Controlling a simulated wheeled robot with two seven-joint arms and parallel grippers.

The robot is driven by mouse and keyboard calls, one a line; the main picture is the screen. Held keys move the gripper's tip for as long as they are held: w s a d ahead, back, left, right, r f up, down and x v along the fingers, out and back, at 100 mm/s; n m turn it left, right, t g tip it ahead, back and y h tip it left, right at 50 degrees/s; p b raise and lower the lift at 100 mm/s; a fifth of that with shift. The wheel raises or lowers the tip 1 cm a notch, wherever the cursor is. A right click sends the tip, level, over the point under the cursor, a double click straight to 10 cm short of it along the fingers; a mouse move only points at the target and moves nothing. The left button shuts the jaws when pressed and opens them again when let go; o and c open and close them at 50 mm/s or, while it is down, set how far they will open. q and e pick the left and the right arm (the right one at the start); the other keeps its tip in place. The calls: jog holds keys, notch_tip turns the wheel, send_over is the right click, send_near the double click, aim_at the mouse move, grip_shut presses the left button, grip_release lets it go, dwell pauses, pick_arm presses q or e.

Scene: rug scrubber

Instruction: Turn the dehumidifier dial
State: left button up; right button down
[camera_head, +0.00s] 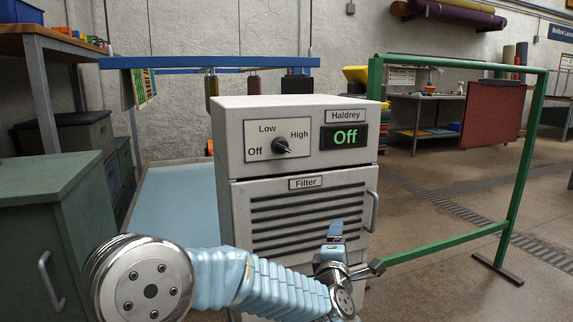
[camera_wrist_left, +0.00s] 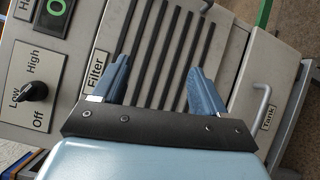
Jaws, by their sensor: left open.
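The dehumidifier (camera_head: 222,140) is a pale grey cabinet in the middle of the head view. Its black dial (camera_head: 280,146) sits on a plate marked Off, Low and High; I cannot tell for sure where its pointer stands. My left gripper (camera_head: 335,228) is in front of the Filter grille, below and to the right of the dial. In the left wrist view, its blue fingers (camera_wrist_left: 161,78) are apart and empty, facing the grille; the dial (camera_wrist_left: 35,92) shows at the left, clear of them. My right gripper is not in view.
The Filter panel has a handle (camera_head: 372,211) at its right edge. A green metal frame (camera_head: 524,170) stands to the right, and a green cabinet (camera_head: 50,190) at the left. The wrist view also shows a lower panel labelled Tank (camera_wrist_left: 268,118). The space before the dial is clear.

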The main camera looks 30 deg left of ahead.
pick_arm(q)
jog(key=s+a+r+n+t+y+b, duration=0.1)
jog(key=s+a+r+n+y, duration=0.2)
jog(key=r+n, duration=0.4)
jog(key=n+g+y+b, duration=0.1)
jog(key=n+y, duration=0.5)
jog(key=n, duration=0.1)
send_near(284, 148)
jog(key=p+x, duration=0.2)
jog(key=x, duration=0.8)
jog(key=shift+w+a+p, duration=0.1)
jog(key=shift+p, duration=0.2)
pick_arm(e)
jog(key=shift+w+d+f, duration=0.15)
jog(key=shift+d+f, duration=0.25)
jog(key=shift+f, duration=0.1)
pick_arm(q)
jog(key=c, duration=1.1)
jog(key=shift+o, duration=0.2)
